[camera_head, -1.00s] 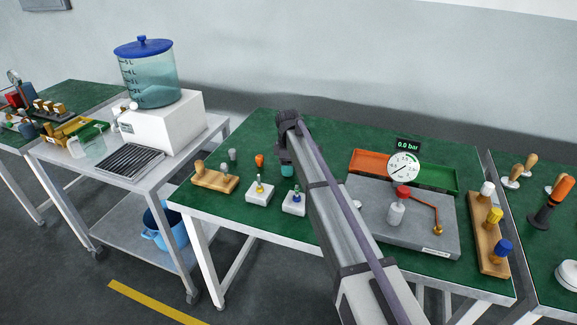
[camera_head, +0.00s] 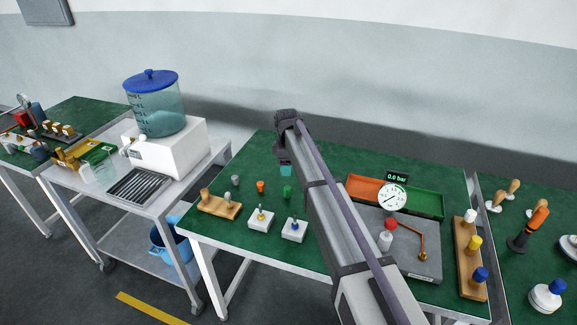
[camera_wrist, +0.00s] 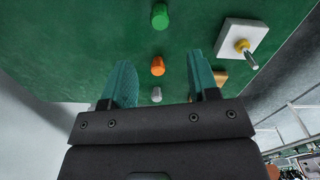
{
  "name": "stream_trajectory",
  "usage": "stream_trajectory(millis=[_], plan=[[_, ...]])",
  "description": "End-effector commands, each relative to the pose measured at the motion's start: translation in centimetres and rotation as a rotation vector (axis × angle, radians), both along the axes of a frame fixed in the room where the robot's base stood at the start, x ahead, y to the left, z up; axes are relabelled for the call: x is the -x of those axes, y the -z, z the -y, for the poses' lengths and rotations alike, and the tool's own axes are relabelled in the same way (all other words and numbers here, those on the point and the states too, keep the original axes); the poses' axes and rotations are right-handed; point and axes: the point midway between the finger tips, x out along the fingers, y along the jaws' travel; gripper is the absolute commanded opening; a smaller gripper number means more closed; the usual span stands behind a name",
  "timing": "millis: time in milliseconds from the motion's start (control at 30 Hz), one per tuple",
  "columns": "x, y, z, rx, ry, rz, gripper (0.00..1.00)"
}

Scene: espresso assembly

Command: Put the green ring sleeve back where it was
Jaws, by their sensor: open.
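The green ring sleeve (camera_head: 287,191) stands upright on the green table top, at the right end of a row with an orange sleeve (camera_head: 260,186) and a grey sleeve (camera_head: 235,180). It also shows at the top of the wrist view (camera_wrist: 160,16). My gripper (camera_head: 285,171) is open and empty, above the table and clear of the green sleeve. In the wrist view its two teal fingers (camera_wrist: 162,78) are spread apart, with the orange and grey sleeves showing between and beyond them.
Two white blocks with pins, one yellow (camera_head: 262,217) and one blue (camera_head: 294,229), stand in front of the sleeves. A wooden holder (camera_head: 218,206) is at the left. A grey plate with a gauge (camera_head: 392,197) and an orange-green tray (camera_head: 425,203) lie to the right.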

Motion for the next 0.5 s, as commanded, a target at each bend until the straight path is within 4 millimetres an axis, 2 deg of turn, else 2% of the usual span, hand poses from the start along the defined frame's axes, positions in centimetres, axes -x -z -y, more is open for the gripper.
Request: stream_trajectory(millis=[167,267,367,400,467,500], plan=[[0.4,0.2,0.4,0.000,0.012,0.000,0.55],[3.9,0.2,3.7,0.000,0.140,0.000,0.55],[11.6,0.2,10.1,0.001,0.444,0.000,0.55],[15.5,0.2,12.8,0.001,0.598,0.000,0.55],[21.3,0.2,16.5,0.001,0.837,0.000,0.55],[25.0,0.2,18.6,0.001,0.989,0.000,0.55]])
